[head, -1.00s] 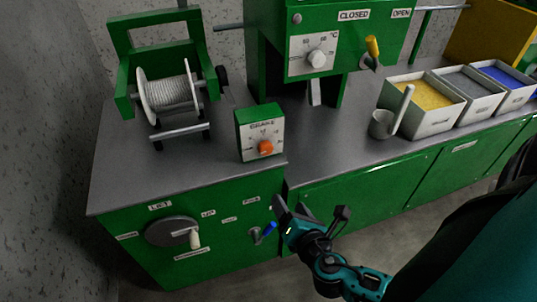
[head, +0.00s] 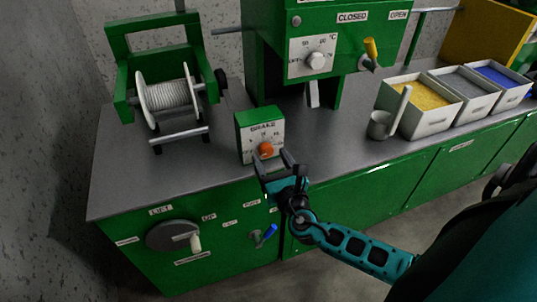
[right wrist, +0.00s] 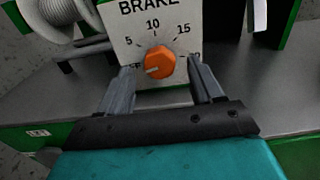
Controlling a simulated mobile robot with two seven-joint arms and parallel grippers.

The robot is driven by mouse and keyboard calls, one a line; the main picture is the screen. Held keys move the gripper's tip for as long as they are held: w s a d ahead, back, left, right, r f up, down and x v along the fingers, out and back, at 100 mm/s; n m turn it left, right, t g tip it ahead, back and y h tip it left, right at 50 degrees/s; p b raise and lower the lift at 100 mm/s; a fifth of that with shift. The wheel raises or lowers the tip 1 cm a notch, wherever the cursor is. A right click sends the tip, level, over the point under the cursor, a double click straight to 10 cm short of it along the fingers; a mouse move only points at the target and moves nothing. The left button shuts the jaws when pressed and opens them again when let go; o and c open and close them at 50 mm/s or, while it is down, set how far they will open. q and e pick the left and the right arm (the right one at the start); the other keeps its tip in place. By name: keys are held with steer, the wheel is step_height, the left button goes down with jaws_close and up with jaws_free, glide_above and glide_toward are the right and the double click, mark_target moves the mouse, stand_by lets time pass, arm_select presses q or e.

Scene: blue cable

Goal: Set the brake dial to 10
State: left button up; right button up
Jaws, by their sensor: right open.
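The brake dial is an orange knob (head: 265,150) on the white face (head: 264,136) of a small green box on the grey bench. In the right wrist view the orange knob (right wrist: 159,62) is ringed by OFF, 5, 10, 15 and a partly hidden mark at the right. Its pale pointer line is toward the lower left, near OFF. My right gripper (head: 272,160) is open in front of the knob. In the right wrist view its fingers (right wrist: 161,72) lie left and right of the knob; I cannot tell whether they touch it. My left gripper is not in view.
A rope winch (head: 168,98) stands left of the brake box. A green machine with a temperature dial (head: 316,61) stands behind it. A grey cup (head: 381,125) and bins of yellow (head: 432,120), grey and blue material are to the right. A crank (head: 180,236) and blue-handled lever (head: 266,235) are on the cabinet front.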

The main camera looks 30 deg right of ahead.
steer(key=shift+x, duration=1.1)
steer(key=c, duration=1.1)
steer(key=shift+o, duration=0.2)
